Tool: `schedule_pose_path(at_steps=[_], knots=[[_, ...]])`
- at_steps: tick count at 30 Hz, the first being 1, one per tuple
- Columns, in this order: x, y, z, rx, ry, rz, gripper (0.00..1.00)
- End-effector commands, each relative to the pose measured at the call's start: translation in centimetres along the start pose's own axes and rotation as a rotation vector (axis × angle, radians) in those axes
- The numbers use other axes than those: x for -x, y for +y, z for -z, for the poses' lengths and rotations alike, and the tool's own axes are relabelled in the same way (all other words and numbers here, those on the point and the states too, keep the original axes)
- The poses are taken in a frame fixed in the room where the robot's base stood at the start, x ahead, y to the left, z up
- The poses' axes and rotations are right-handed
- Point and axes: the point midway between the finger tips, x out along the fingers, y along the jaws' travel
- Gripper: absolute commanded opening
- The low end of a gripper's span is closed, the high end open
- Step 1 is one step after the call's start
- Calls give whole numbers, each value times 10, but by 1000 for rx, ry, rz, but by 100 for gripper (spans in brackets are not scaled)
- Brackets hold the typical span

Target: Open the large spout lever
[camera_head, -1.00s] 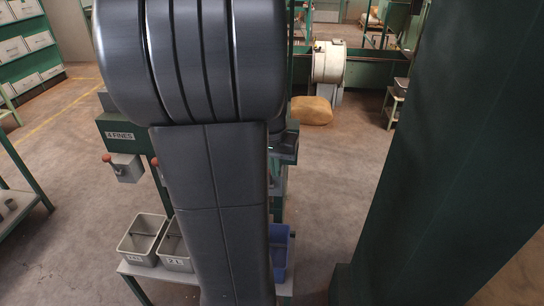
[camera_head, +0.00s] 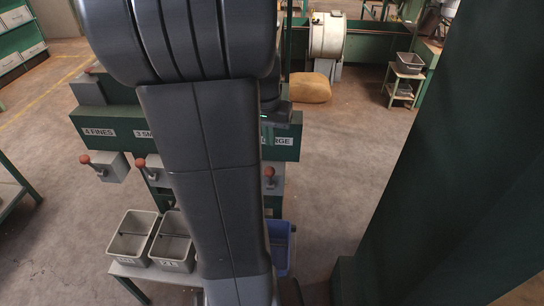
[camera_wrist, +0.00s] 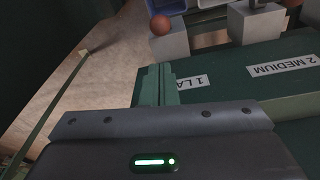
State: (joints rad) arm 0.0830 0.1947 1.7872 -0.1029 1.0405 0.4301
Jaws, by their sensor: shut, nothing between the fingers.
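The large spout lever has an orange-red knob (camera_head: 269,172), partly behind my arm in the head view, below the green panel whose label (camera_head: 276,141) reads only "…ARGE". In the wrist view the knob (camera_wrist: 160,25) stands at the top beside a grey spout box (camera_wrist: 168,46), beyond the cut-off "1 LA" label (camera_wrist: 189,84). My gripper (camera_wrist: 155,122) spans the bottom of the wrist view, over the green panel and apart from the knob.
Other knobbed levers stand left, under "4 FINES" (camera_head: 99,132) and "3 SM…" (camera_head: 143,135). Grey bins (camera_head: 131,238) and a blue bin (camera_head: 280,246) sit on a low bench below. A green column (camera_head: 440,150) fills the right. Open floor lies between it and the hoppers.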

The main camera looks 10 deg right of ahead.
Motion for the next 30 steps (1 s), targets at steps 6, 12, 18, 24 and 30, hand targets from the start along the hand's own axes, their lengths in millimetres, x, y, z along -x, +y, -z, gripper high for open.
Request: schedule_pose_path(at_steps=[6,12,18,24,30], knots=[[-2,0,0,0,0,0,0],[-24,0,-1,0,-6,-2,0],[-61,1,-1,-1,-5,-2,0],[-88,0,0,0,-3,-2,0],[-99,0,0,0,-1,-1,0]])
